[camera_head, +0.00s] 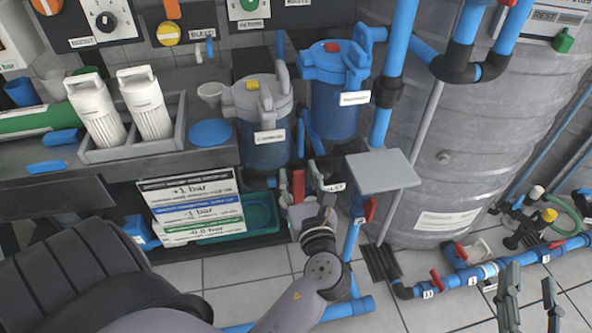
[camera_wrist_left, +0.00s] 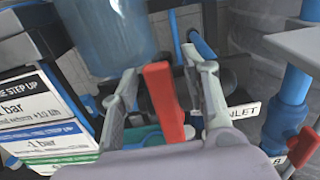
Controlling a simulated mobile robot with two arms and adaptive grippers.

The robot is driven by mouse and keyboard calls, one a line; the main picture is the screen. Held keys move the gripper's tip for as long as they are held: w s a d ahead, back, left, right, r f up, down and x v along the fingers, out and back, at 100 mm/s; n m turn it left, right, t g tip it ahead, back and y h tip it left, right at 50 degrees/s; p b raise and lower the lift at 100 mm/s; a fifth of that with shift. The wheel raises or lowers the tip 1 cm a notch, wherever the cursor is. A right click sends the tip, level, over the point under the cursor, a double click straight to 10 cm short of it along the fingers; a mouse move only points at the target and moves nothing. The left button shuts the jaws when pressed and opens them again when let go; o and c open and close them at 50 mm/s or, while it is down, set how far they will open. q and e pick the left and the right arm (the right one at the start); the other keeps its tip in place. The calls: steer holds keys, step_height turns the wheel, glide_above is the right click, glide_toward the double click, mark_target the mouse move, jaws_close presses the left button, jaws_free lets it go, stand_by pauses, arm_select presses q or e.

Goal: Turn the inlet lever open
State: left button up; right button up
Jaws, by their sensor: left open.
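The red inlet lever (camera_head: 298,186) is upright below the blue-bodied filter housing with the grey lid. It also shows in the left wrist view (camera_wrist_left: 163,100), beside a white label (camera_wrist_left: 243,111) reading "INLET". My left gripper (camera_head: 299,174) is open, with one finger on each side of the lever. In the left wrist view the left gripper (camera_wrist_left: 162,68) shows a gap beside the lever, most clearly on its left side. The lever's base is hidden behind the gripper body. My right gripper (camera_head: 530,288) is open and empty at the lower right, over the floor.
A grey-lidded filter housing (camera_head: 264,152) and a blue-lidded one (camera_head: 335,105) stand above the lever. A grey plate (camera_head: 382,170) juts out right of the left gripper. Another red lever (camera_head: 370,209) sits on the blue pipe below it. A large grey tank (camera_head: 445,130) fills the right.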

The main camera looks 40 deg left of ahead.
arm_select(q)
steer(key=shift+a, duration=0.1)
stand_by(0.3)
jaws_close()
stand_by(0.4)
